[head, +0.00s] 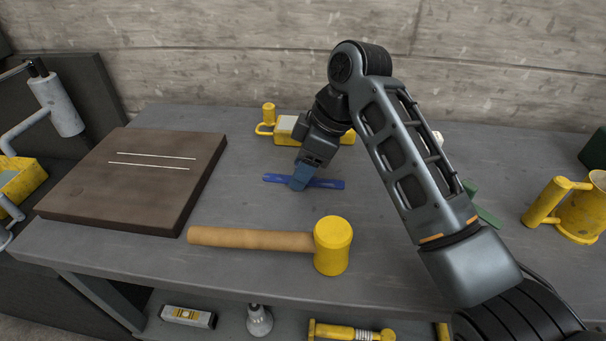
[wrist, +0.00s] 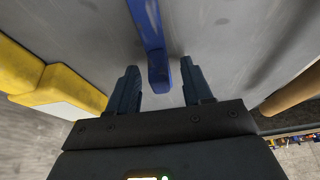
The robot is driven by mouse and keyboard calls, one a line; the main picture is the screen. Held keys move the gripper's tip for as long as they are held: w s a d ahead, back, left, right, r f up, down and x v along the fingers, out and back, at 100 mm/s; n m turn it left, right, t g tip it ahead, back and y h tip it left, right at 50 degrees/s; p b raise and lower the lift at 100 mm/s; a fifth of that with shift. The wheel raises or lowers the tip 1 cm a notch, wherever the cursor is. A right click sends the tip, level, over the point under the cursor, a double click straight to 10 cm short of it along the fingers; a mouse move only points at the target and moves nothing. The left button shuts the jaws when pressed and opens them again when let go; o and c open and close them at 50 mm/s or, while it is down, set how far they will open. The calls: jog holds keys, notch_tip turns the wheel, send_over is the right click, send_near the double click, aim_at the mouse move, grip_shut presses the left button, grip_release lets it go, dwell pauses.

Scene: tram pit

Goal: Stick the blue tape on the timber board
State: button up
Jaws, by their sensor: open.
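The blue tape (head: 325,183) is a short flat strip lying on the grey workbench in the head view. It also shows in the wrist view (wrist: 150,35), running from the top edge down between my fingers. My gripper (head: 300,178) points down at the tape's left half; in the wrist view my gripper (wrist: 160,88) is open, one finger on each side of the strip, with gaps on both sides. The timber board (head: 130,190) is a dark brown slab flat on the bench's left end, with two thin white parallel lines across its upper part.
A mallet (head: 332,245) with a yellow head and wooden handle lies in front of the tape. A yellow and white object (head: 288,130) stands behind my gripper. A yellow mug-like object (head: 582,207) is at far right. Bare bench lies between board and tape.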

grip_shut()
dwell(0.3)
jog(key=shift+r, duration=0.45)
notch_tip(320, 180, up, 4)
jog(key=shift+f, duration=0.15)
jog(key=s+d+r+p, duration=0.2)
jog(key=d+r, duration=0.4)
jog(key=d, duration=0.5)
jog(key=shift+s+d+r+p, duration=0.25)
jog(key=shift+s+p, duration=0.1)
jog(key=shift+p, duration=0.15)
